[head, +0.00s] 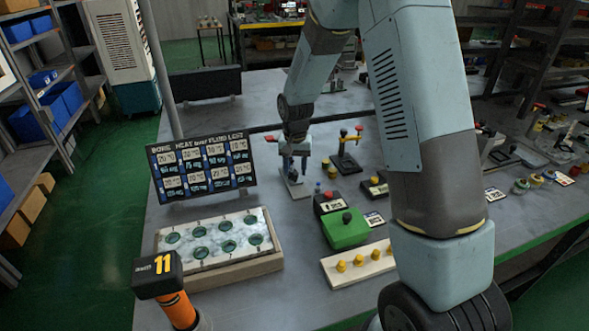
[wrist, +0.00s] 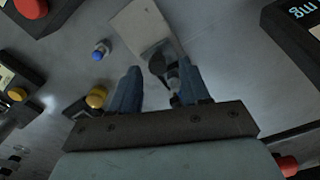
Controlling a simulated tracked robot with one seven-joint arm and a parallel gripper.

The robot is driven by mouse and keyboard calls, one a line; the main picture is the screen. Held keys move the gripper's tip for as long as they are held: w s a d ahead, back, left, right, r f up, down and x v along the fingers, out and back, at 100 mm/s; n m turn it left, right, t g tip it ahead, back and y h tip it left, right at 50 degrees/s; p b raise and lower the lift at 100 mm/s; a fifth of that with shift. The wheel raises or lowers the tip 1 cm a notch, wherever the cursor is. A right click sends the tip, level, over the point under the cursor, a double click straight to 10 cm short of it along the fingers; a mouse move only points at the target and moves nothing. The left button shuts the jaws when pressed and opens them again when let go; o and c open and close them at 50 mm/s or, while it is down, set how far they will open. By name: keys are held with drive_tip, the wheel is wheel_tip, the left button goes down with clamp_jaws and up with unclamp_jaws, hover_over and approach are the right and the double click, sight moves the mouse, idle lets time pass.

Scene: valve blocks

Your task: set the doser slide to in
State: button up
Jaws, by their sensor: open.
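My gripper (head: 294,166) is over the middle of the bench, pointing down at a small device with a light grey plate (head: 297,188). In the wrist view the same plate (wrist: 140,27) lies just beyond the fingertips. A dark round knob (wrist: 157,64) on a metal stem stands between the two blue fingers of my gripper (wrist: 160,84). The fingers are apart, with gaps beside the knob; I cannot tell whether either touches it. No readable label names the doser slide; this device may be it. Its slide position is hard to tell, partly hidden by the gripper.
In front are a green box (head: 346,233) with a dark knob and a pale block (head: 340,270) with yellow knobs. A display board (head: 202,163) and a tray (head: 268,264) are left.

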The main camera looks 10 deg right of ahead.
sight(296, 173)
wheel_tip(296, 173, up, 13)
idle(0.4)
drive_tip(key=shift+r, duration=0.1)
drive_tip(key=s+d+r+n+t, duration=0.1)
drive_tip(key=s+d+r, duration=0.4)
drive_tip(key=s+r, duration=0.2)
drive_tip(key=s+d+r+t, duration=0.2)
drive_tip(key=s+d+r, duration=0.2)
drive_tip(key=s+r, duration=0.3)
drive_tip(key=s+d+r+t, duration=0.1)
drive_tip(key=s+d, duration=0.1)
drive_tip(key=s, duration=0.6)
drive_tip(key=s+d+r+n+t, duration=0.1)
drive_tip(key=s+d, duration=0.2)
drive_tip(key=s, duration=0.5)
drive_tip(key=shift+s+r+t, duration=0.25)
drive_tip(key=shift+s+t, duration=0.05)
